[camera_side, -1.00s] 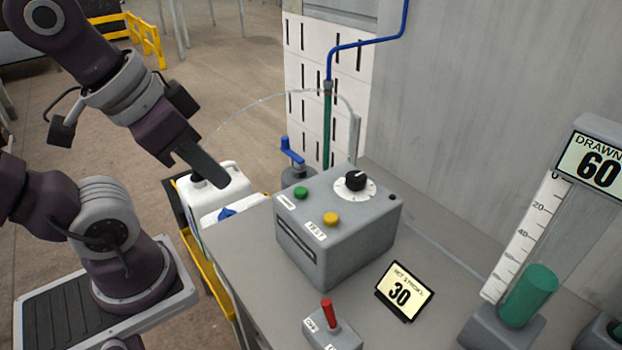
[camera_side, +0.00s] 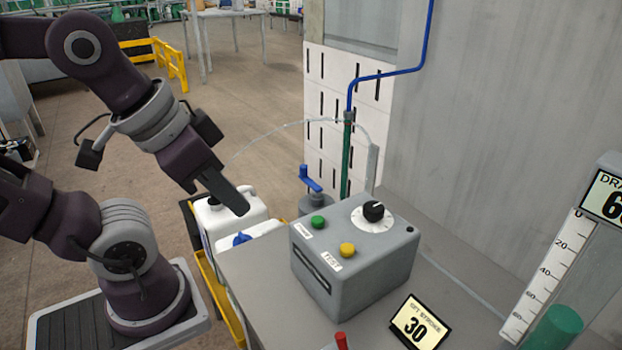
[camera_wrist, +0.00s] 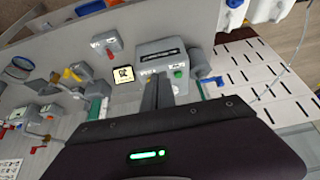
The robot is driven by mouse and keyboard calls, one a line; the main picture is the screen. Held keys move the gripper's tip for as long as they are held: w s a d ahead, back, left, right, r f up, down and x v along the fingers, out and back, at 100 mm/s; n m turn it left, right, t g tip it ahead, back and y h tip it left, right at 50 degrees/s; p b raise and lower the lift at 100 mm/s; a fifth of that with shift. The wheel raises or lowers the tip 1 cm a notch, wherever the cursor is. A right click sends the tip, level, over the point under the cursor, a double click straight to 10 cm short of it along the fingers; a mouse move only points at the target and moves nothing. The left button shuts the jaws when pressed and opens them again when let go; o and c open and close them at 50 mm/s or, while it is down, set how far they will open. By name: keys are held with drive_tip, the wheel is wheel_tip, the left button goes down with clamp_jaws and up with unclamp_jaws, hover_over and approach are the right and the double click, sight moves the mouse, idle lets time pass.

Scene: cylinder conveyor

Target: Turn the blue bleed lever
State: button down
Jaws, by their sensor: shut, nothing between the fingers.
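The blue bleed lever (camera_side: 311,180) is a cranked blue handle on a grey round base (camera_side: 316,204), behind the grey control box in the side view. In the wrist view a blue lever (camera_wrist: 219,81) shows beside the control box. My gripper (camera_side: 241,208) is shut and empty, pointing down and right over the white jugs, to the left of the lever and apart from it. In the wrist view its dark fingers (camera_wrist: 157,94) overlap the near side of the control box.
The grey control box (camera_side: 345,275) carries a green button (camera_side: 317,222), a yellow button (camera_side: 347,250) and a black dial (camera_side: 373,211). A display reading 30 (camera_side: 418,322) stands in front. White jugs (camera_side: 215,222) sit left of the bench. A green pipe (camera_side: 347,157) rises behind the lever.

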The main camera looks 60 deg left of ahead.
sight(304, 166)
drive_tip(key=c, duration=2.2)
unclamp_jaws()
